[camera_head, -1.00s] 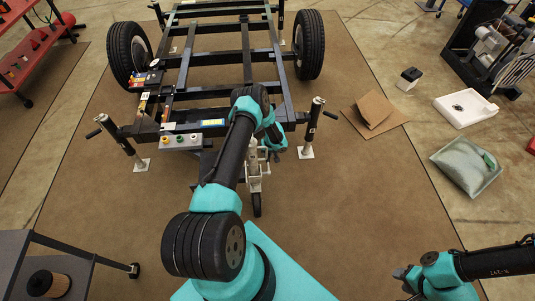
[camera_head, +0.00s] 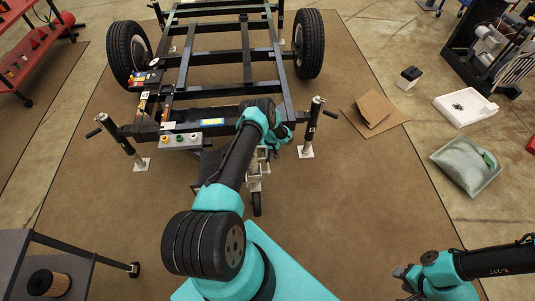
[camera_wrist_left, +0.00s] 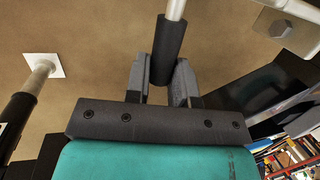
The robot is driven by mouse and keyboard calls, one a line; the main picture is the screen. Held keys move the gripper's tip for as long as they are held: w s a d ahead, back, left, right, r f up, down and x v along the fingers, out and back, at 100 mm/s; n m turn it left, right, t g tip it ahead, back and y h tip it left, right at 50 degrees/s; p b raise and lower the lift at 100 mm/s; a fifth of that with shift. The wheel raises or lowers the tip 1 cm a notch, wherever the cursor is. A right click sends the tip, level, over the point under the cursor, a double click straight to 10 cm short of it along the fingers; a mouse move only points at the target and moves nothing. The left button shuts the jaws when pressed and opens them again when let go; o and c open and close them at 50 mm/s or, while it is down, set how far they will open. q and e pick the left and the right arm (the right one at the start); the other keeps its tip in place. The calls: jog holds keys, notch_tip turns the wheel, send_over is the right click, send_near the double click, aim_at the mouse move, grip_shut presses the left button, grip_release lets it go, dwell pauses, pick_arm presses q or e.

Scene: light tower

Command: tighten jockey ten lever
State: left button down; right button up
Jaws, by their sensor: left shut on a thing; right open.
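The jockey wheel (camera_head: 257,203) stands on the mat under the front of the trailer frame, with its pale metal clamp (camera_head: 262,170) above it. My left arm reaches forward to this clamp, and its gripper is mostly hidden in the head view. In the left wrist view, my left gripper (camera_wrist_left: 162,78) is shut on the black grip of the jockey lever (camera_wrist_left: 167,45), a pale metal rod running out of the top of the picture. My right gripper (camera_head: 404,276) is open and empty at the lower right, far from the jockey wheel.
The dark trailer frame (camera_head: 214,83) has a jack stand (camera_head: 313,125) at its front right and another (camera_head: 122,143) at its front left. Cardboard (camera_head: 372,112), a white tray (camera_head: 466,107) and a grey-green bag (camera_head: 467,166) lie to the right. Brown mat is free at right.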

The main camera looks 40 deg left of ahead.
pick_arm(q)
jog(key=shift+a+f+g+h, duration=0.3)
jog(key=shift+f+g+h, duration=0.45)
jog(key=shift+f, duration=0.2)
jog(key=c, duration=1.2)
grip_release()
jog(key=shift+s, duration=0.1)
jog(key=shift+o, duration=1.2)
jog(key=shift+d, duration=0.25)
jog(key=v, duration=1.7)
jog(key=shift+a+r, duration=0.15)
jog(key=shift+r, duration=0.05)
